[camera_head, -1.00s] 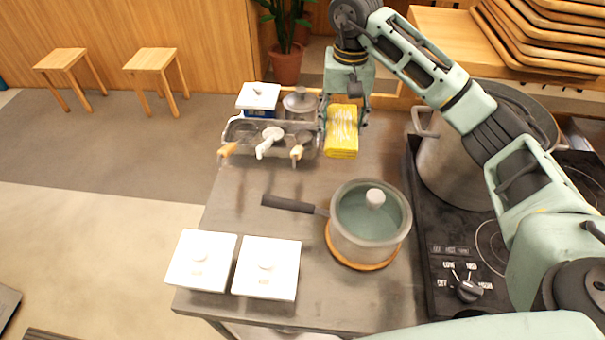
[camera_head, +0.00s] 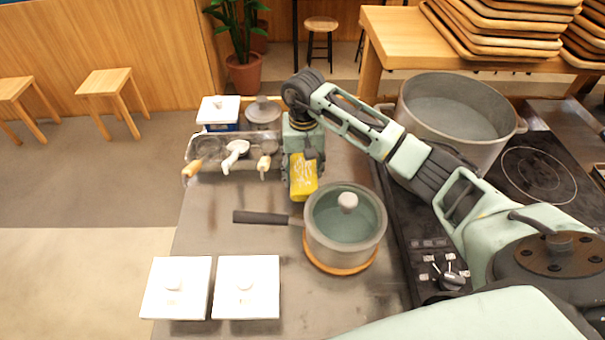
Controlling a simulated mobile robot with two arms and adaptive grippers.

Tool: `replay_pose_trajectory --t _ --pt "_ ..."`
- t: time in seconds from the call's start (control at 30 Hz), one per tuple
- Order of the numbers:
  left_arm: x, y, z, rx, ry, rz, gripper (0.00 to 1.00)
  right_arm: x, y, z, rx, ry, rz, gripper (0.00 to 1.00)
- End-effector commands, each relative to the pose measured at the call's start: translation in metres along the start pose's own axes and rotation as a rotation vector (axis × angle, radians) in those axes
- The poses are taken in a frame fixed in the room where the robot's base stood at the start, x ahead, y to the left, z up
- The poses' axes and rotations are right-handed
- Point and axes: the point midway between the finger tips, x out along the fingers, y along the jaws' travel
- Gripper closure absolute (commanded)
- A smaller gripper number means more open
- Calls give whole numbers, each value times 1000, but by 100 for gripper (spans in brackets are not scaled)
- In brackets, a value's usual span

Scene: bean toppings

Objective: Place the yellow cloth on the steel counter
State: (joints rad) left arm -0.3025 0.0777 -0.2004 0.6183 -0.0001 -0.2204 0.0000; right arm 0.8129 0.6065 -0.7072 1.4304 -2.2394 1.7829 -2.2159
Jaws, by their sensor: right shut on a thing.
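The yellow cloth (camera_head: 303,182) is a folded yellow bundle with paler marks. My right gripper (camera_head: 304,158) is shut on it, pointing down, with the cloth under its fingers. The cloth is just behind the lidded saucepan and right of the utensil tray. I cannot tell whether its lower edge touches the steel counter (camera_head: 205,232). My left gripper is not in view.
The saucepan (camera_head: 345,232) stands on a wooden trivet, its dark handle pointing left. Two white lidded boxes (camera_head: 178,290) (camera_head: 247,290) stand at the front. A utensil tray (camera_head: 215,165) is at the back left.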

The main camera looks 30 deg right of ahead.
Motion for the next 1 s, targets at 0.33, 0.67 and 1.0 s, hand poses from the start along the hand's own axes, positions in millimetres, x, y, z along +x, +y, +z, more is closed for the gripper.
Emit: replay_pose_trajectory --t 0.33,0.67,1.0 --pt "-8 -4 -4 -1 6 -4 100 26 0 0 1 -1 0 77" --pt "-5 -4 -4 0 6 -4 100 28 0 0 1 -1 1 34" --pt "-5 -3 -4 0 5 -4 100 28 0 1 0 -2 1 27"
